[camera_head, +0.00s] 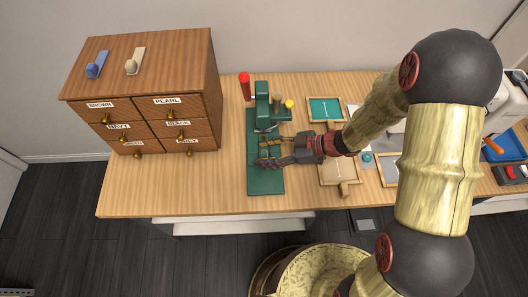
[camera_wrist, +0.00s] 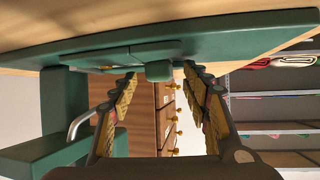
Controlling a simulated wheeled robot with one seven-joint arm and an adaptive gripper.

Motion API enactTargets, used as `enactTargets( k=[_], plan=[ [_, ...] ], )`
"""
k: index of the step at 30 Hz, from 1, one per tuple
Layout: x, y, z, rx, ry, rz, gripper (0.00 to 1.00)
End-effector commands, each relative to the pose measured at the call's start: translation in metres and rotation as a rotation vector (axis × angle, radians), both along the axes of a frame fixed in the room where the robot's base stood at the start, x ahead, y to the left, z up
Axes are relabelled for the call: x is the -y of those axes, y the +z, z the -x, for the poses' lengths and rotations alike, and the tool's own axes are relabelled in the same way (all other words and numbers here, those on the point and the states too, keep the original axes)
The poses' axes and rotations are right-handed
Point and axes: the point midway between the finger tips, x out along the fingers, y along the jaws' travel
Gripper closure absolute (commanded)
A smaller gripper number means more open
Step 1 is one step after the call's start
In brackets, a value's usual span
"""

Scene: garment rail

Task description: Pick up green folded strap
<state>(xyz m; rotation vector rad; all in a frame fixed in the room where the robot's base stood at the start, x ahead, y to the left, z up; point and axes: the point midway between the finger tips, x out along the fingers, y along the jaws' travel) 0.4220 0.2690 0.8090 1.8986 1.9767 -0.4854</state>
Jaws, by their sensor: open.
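My gripper (camera_head: 264,152) reaches in from the right, low over the dark green baseboard (camera_head: 265,182) of a green press. In the wrist view its two yellowish fingers stand apart with a gap between the tips (camera_wrist: 160,76). A small dark green block (camera_wrist: 158,71) with a flat green part behind it shows against the baseboard at that gap. It looks like the folded strap, but its colour matches the press, so I cannot tell them apart for sure. Nothing is clearly held. In the head view my gripper hides this spot.
The press (camera_head: 262,104) with a red-knobbed lever (camera_head: 244,84) stands just behind my gripper. A wooden drawer cabinet (camera_head: 163,72) stands left, with blue (camera_head: 97,65) and cream (camera_head: 135,61) pieces on top. A teal-lined tray (camera_head: 325,109) and a tan tray (camera_head: 338,172) lie right.

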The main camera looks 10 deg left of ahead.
Motion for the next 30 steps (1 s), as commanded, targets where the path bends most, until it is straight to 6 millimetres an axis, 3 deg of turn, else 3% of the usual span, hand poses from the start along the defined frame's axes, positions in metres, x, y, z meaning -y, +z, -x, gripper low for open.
enactTargets(
  k=[5, 30],
  plan=[
    [0.0003, 0.0009, -0.0003, 0.000, -0.001, 0.000, 0.54],
    [0.0005, 0.0006, -0.0005, 0.000, -0.001, 0.000, 0.99]
  ],
)
